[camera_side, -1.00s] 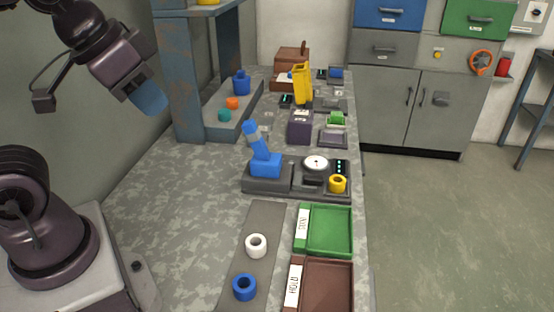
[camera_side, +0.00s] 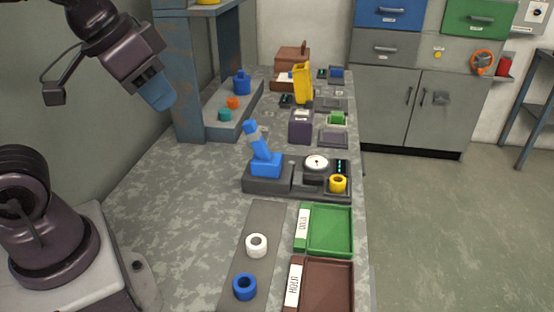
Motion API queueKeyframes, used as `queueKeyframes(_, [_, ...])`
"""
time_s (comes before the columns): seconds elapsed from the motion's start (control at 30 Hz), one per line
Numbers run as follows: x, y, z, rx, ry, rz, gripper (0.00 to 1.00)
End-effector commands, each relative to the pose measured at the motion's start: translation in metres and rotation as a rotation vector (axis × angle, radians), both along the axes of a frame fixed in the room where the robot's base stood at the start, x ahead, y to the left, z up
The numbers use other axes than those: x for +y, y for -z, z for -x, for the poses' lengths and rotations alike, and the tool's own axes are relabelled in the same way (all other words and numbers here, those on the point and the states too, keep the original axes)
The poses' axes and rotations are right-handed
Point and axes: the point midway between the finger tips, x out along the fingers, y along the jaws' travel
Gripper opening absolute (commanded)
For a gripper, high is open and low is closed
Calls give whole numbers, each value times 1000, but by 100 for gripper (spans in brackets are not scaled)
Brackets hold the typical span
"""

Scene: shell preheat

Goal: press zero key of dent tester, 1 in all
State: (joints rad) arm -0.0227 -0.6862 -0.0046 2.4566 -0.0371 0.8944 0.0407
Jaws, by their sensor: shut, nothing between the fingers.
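The device that looks like the dent tester (camera_side: 267,187) stands mid-bench. It has a dark base, a blue lever block (camera_side: 266,164), a round white dial (camera_side: 316,162) and a small dark panel with green lights (camera_side: 342,167). A yellow ring (camera_side: 338,184) sits at its right front. I cannot make out which part is the zero key at this size. My gripper (camera_side: 162,100) has blue fingers, shut and empty. It hangs in the air at the upper left, well apart from the tester.
A white ring (camera_side: 256,245) and a blue ring (camera_side: 245,287) lie on a grey strip (camera_side: 262,215) in front. A green tray (camera_side: 330,250) and a brown tray (camera_side: 327,285) stand right of it. A rusty blue frame (camera_side: 177,80) rises at the left. Other devices stand behind.

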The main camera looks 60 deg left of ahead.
Motion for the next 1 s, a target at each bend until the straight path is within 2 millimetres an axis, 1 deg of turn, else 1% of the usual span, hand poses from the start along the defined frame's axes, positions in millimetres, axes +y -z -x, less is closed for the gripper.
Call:
queueKeyframes(0.17, [1,-6,-43,39,21,49,0])
queueKeyframes(0.27, [3,-5,-74,55,37,85,0])
queueKeyframes(0.4, [12,1,-118,65,53,144,0])
queueKeyframes(0.47, [17,6,-137,66,59,169,0])
queueKeyframes(0.6, [34,24,-181,60,65,231,0])
queueKeyframes(0.67, [43,33,-199,53,64,257,0])
queueKeyframes(0.7, [49,41,-211,47,63,275,0])
queueKeyframes(0.77, [59,52,-228,37,60,302,0])
queueKeyframes(0.8, [66,61,-238,30,57,321,0])
queueKeyframes(0.87, [78,75,-254,17,51,346,0])
queueKeyframes(0.97, [100,102,-277,-11,35,387,0])
queueKeyframes(1.0, [109,113,-285,-21,26,404,0])
